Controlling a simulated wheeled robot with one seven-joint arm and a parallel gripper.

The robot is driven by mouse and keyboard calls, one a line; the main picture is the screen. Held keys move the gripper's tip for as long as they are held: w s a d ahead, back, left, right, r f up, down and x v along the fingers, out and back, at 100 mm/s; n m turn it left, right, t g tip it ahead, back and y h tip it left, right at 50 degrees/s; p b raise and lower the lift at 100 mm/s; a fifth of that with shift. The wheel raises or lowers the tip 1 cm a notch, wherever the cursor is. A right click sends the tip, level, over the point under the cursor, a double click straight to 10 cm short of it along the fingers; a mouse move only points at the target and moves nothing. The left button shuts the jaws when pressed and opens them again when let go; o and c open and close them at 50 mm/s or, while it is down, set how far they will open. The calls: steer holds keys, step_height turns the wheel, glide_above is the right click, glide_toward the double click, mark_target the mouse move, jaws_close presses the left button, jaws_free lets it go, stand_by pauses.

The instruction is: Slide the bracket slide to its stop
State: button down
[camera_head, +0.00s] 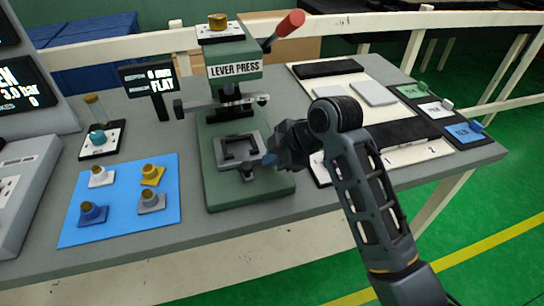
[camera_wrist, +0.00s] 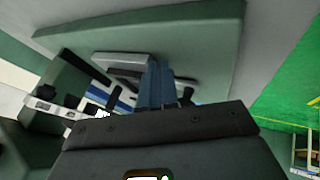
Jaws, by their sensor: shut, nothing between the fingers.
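The bracket slide (camera_head: 257,144) is a grey, squared frame with a dark opening, low on the green base of the lever press (camera_head: 232,75). A small dark tab (camera_head: 248,173) shows at its front edge. My gripper (camera_head: 269,160) is shut and empty, at the right front side of the slide and close to it. Whether it touches cannot be told. In the wrist view the bluish fingers (camera_wrist: 155,86) are together beside a light grey plate (camera_wrist: 122,57) with dark parts over the green base. The slide's right edge is partly hidden by my gripper in the head view.
The red-tipped lever (camera_head: 290,24) rises at the press's upper right. A blue mat (camera_head: 121,211) with several knobbed blocks lies to the left. A white board (camera_head: 350,77) with plates lies right, partly behind my arm. Bare grey table shows between mat and press.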

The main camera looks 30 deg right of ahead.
mark_target(257, 137)
steer(key=w+d, duration=0.1)
steer(key=w, duration=0.1)
steer(key=w+b, duration=0.1)
steer(key=w, duration=0.2)
steer(key=w+d, duration=0.1)
steer(key=w, duration=0.2)
steer(key=shift+d, duration=0.3)
steer(key=shift+w+d+r, duration=0.1)
steer(key=shift+w, duration=0.15)
steer(key=shift+r, duration=0.1)
